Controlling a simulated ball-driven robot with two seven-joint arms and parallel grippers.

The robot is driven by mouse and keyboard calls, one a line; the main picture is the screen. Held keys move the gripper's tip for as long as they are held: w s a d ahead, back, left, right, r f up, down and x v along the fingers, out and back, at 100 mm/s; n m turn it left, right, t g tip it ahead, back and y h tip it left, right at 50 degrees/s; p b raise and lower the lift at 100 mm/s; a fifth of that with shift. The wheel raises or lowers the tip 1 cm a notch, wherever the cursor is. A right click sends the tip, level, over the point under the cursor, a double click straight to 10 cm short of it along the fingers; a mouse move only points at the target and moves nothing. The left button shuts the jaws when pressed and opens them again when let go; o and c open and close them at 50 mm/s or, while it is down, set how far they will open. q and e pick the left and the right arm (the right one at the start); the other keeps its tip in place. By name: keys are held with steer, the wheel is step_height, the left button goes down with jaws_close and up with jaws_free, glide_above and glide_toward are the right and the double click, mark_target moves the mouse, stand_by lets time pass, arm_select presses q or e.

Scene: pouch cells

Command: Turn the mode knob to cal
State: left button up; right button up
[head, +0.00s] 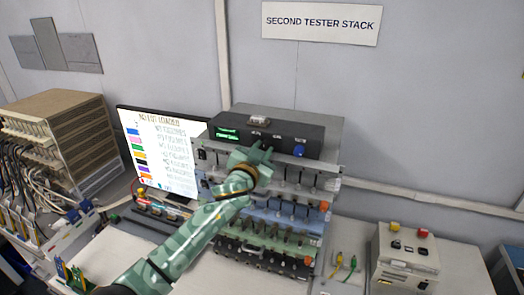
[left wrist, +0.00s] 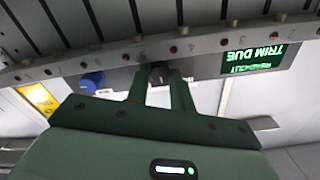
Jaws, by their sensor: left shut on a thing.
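A dark tester unit (head: 318,136) with a lit green display (head: 227,133) sits on top of the stack. In the left wrist view, which shows the unit upside down, the display (left wrist: 262,60) reads "TRIM DUE" with a smaller line. My left gripper (head: 254,156) is at the middle of the unit's front. In the left wrist view its fingers (left wrist: 158,86) are shut on a small dark knob (left wrist: 158,73). The knob's pointer and mode labels cannot be read. A blue knob (head: 298,150) is to the right of the gripper in the head view. My right gripper is out of view.
A shelf of several channels with small dark clips (head: 300,178) lies below the unit. A monitor (head: 160,150) with coloured rows stands close to the left. A box with red and yellow buttons (head: 410,255) stands at the right. A yellow label (left wrist: 38,99) shows in the left wrist view.

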arm_select(q)
steer(key=o, duration=1)
steer(key=v, duration=1.6)
steer(key=shift+s, duration=0.15)
steer(key=w+d+n, duration=0.1)
steer(key=w+n, duration=0.1)
steer(key=w, duration=0.3)
steer(key=w+d+n+b, duration=0.1)
steer(key=w+d+n, duration=0.1)
steer(key=w, duration=0.3)
steer(key=w+d+n+b, duration=0.1)
steer(key=w+d+n, duration=0.1)
steer(key=w, duration=0.3)
steer(key=shift+w+n, duration=0.35)
steer(key=shift+n, duration=0.15)
